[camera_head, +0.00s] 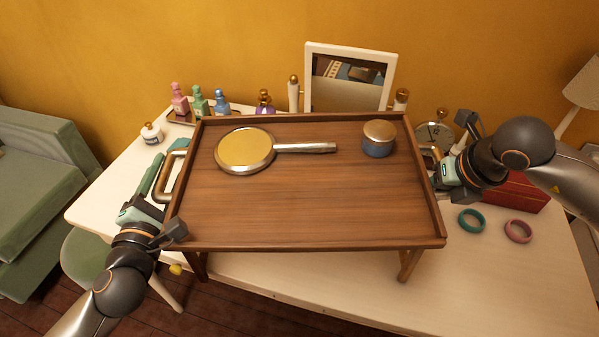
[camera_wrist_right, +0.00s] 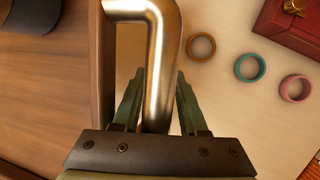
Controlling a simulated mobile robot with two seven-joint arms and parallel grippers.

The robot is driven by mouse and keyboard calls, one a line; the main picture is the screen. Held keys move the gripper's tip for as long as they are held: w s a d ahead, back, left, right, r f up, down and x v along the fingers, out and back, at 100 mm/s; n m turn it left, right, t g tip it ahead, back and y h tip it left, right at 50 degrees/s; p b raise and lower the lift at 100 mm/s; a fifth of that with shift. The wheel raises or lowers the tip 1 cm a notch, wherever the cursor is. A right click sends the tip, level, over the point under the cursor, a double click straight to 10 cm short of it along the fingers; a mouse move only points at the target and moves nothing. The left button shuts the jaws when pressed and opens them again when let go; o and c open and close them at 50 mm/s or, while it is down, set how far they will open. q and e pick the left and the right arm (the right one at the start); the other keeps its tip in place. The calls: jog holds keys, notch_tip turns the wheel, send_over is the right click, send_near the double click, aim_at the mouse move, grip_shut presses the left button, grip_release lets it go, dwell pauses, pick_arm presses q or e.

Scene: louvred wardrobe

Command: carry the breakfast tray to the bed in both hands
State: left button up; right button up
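The breakfast tray (camera_head: 310,215) is brown wood with raised rims, short legs and a metal handle at each end. It stands level over the white table. My left gripper (camera_head: 162,182) is at the left handle (camera_head: 170,178), its fingers spread around the bar. My right gripper (camera_head: 436,160) is at the right handle; in the right wrist view the handle (camera_wrist_right: 162,60) passes between its fingers (camera_wrist_right: 158,100), with a narrow gap showing. A hand mirror (camera_head: 245,151) and a round blue box with a gold lid (camera_head: 379,138) lie on the tray. The bed is not identifiable.
Several coloured bottles (camera_head: 200,102) and a framed mirror (camera_head: 347,95) stand behind the tray. A red box (camera_head: 515,192), a teal ring (camera_head: 471,220) and a pink ring (camera_head: 518,231) lie at right. A green sofa-like seat (camera_head: 40,190) is at left.

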pick_arm(q)
jog(key=shift+o, duration=0.6)
jog(key=shift+f, duration=0.5)
pick_arm(e)
jog(key=shift+o, duration=0.6)
jog(key=shift+d+f, duration=0.1)
jog(key=shift+f, duration=0.05)
pick_arm(q)
jog(key=shift+a, duration=0.1)
jog(key=o, duration=0.4)
jog(key=shift+w+r, duration=0.1)
jog(key=shift+r, duration=0.05)
pick_arm(e)
jog(key=shift+w, duration=0.1)
pick_arm(q)
jog(key=shift+s, duration=0.45)
jog(key=s, duration=0.6)
jog(key=shift+s+r, duration=0.2)
jog(key=shift+s, duration=0.2)
pick_arm(e)
jog(key=shift+w, duration=0.1)
jog(key=shift+o, duration=0.4)
